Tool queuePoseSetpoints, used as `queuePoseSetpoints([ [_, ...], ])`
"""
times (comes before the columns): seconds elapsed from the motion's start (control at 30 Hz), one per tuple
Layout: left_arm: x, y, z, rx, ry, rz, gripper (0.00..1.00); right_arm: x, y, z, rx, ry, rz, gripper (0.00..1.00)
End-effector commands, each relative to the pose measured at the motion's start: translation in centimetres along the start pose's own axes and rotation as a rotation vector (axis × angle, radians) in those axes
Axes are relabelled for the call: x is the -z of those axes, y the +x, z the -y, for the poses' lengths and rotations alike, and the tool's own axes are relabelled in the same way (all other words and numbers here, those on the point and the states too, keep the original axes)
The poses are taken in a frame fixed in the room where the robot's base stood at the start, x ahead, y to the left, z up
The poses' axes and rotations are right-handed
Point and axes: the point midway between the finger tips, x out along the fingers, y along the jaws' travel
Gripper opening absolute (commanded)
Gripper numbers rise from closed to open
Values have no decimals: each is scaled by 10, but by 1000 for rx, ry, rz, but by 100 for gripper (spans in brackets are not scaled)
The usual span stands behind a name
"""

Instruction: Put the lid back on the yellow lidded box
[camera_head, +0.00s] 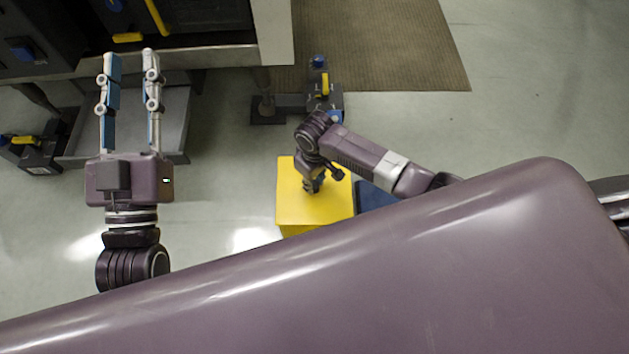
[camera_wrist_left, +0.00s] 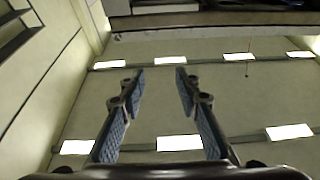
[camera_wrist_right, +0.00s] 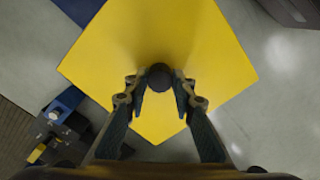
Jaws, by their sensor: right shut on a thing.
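The yellow lid (camera_head: 292,205) shows in the head view as a flat yellow square, and a strip of yellow side (camera_head: 297,230) shows below its near edge. My right gripper (camera_head: 313,187) points down at the middle of the lid. In the right wrist view the fingers (camera_wrist_right: 159,92) are shut on the lid's dark round knob (camera_wrist_right: 159,76), over the yellow top (camera_wrist_right: 205,45). I cannot tell whether the lid rests on the box or hangs just above it. My left gripper (camera_head: 131,54) is open and empty, far to the left; its parted fingers also show in the left wrist view (camera_wrist_left: 159,75).
A blue thing (camera_head: 372,196) lies right beside the yellow box, partly hidden by my right arm. A dark device with blue and yellow parts (camera_head: 322,90) stands behind it. A grey bench (camera_head: 200,58) is at the upper left. Floor left of the box is clear.

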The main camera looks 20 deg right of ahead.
Motion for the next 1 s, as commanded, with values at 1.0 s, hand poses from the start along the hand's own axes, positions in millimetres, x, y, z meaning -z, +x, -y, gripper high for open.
queuePoseSetpoints([
  [1.0,-14,0,2,3,3,67,30,1,-1,0,0,0,-1,0],
])
